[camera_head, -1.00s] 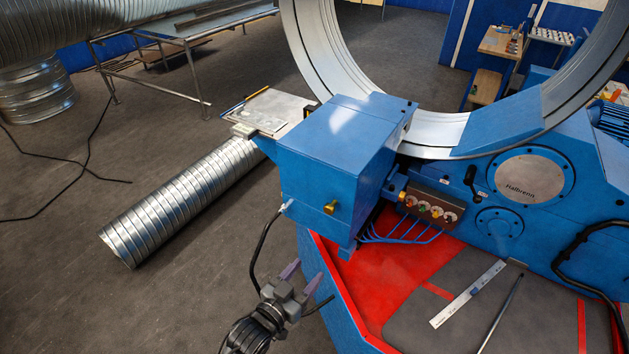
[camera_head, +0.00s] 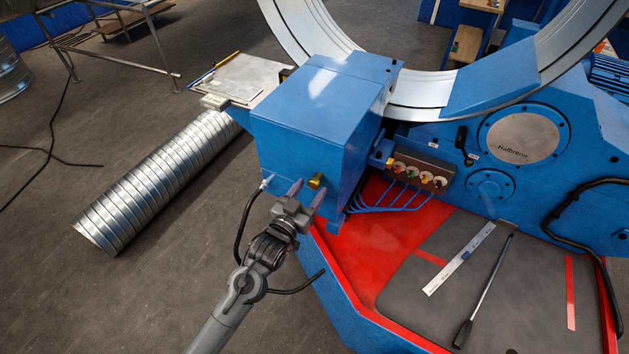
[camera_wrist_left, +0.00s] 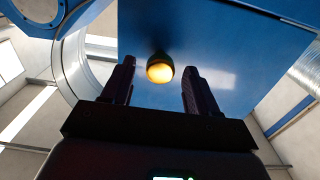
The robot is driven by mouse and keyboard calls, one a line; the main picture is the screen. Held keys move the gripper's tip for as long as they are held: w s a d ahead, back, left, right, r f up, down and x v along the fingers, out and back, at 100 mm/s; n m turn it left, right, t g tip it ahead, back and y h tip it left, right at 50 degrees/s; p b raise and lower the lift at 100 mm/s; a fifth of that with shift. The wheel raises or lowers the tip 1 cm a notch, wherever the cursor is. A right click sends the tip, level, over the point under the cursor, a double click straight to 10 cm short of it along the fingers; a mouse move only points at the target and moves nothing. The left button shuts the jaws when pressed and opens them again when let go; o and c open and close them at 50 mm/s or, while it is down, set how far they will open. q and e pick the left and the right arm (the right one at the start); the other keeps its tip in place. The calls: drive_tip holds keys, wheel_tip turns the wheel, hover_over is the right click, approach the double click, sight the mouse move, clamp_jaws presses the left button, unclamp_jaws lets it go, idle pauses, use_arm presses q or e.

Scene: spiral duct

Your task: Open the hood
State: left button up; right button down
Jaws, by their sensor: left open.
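The hood is the blue box-shaped cover (camera_head: 315,105) on the machine, and it looks closed. A brass knob (camera_head: 316,181) sticks out low on its front face. The knob also shows in the left wrist view (camera_wrist_left: 160,68), ahead of and between the fingers. My left gripper (camera_head: 307,190) is open, with its fingertips close to the knob, one on either side in the wrist view. Contact with the knob cannot be made out. My right gripper is not in view.
A ribbed metal duct (camera_head: 150,190) lies on the floor at left. A control panel with knobs (camera_head: 418,176) and blue hoses sits right of the hood. A ruler (camera_head: 459,259) and a long dark-handled tool (camera_head: 484,290) lie on the grey mat. A large metal ring (camera_head: 415,98) stands behind.

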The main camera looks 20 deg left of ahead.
sight(312, 186)
use_arm(q)
drive_tip(key=shift+w+d, duration=0.15)
drive_tip(key=shift+w, duration=1.5)
clamp_jaws()
